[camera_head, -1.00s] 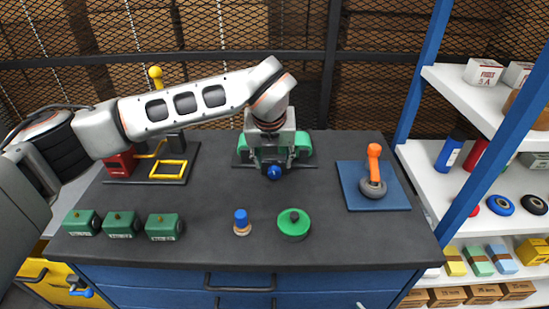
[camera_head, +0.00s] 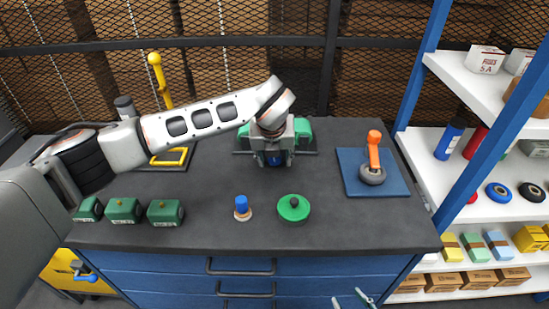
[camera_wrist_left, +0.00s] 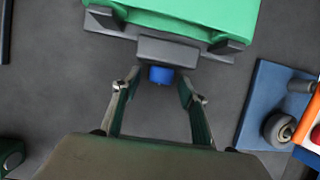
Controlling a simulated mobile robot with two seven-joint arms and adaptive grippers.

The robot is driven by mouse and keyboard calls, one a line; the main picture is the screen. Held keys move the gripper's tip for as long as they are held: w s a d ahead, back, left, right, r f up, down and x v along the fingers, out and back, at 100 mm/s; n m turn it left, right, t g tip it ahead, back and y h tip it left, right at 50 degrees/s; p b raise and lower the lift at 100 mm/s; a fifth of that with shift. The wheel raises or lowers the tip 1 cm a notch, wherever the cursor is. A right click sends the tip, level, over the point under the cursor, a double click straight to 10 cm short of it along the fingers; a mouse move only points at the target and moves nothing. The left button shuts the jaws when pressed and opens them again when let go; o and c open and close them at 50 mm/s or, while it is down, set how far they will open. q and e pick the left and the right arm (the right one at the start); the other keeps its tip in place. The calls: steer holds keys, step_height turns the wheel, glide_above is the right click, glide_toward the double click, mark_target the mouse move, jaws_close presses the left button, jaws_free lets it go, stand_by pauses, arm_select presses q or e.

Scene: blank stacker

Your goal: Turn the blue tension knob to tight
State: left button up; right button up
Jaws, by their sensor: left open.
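The blue tension knob (camera_head: 276,158) is on the front of the green and grey unit (camera_head: 303,131) at the back middle of the bench. In the left wrist view the blue knob (camera_wrist_left: 161,75) sticks out below a grey block on the green body. My left gripper (camera_head: 275,163) is at the knob, with its fingers apart. In the left wrist view its fingertips (camera_wrist_left: 160,82) stand either side of the knob with gaps showing, and hold nothing. Its arm hides part of the unit. My right gripper (camera_head: 349,298) shows only two fingertips at the bottom edge, apart and empty.
A blue peg (camera_head: 241,208) and a green round piece (camera_head: 294,208) stand in front. Several green blocks (camera_head: 124,210) sit front left. An orange-handled tool stands on a blue plate (camera_head: 398,187) at right. A shelf (camera_head: 440,175) stands beyond. Bare bench lies between.

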arm_select(q)
steer(key=c, duration=1.1)
steer(key=shift+d+r+y, duration=0.1)
steer(key=shift+d+y, duration=0.1)
steer(key=shift+y, duration=0.4)
steer(key=shift+d+m+y, duration=0.1)
steer(key=shift+m+y, duration=0.3)
steer(key=shift+y, duration=1)
steer(key=o, duration=1.1)
